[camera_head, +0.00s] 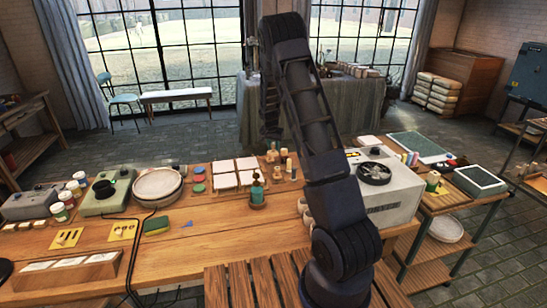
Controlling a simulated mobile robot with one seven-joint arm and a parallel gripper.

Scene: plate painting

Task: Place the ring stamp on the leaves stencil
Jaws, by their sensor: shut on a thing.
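My arm rises in front of the table, and its dark far end, with my gripper (270,135), hangs over the back of the table. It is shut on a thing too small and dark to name. I cannot make out the ring stamp for certain. Several small wooden-handled pieces (272,156) stand at the back of the table below it. Two yellow stencil sheets lie at the front left, one with dark marks (66,238) and another (123,231) to its right. I cannot tell which has leaves.
A grey machine (388,195) stands at right. The front middle of the wooden table (215,245) is clear.

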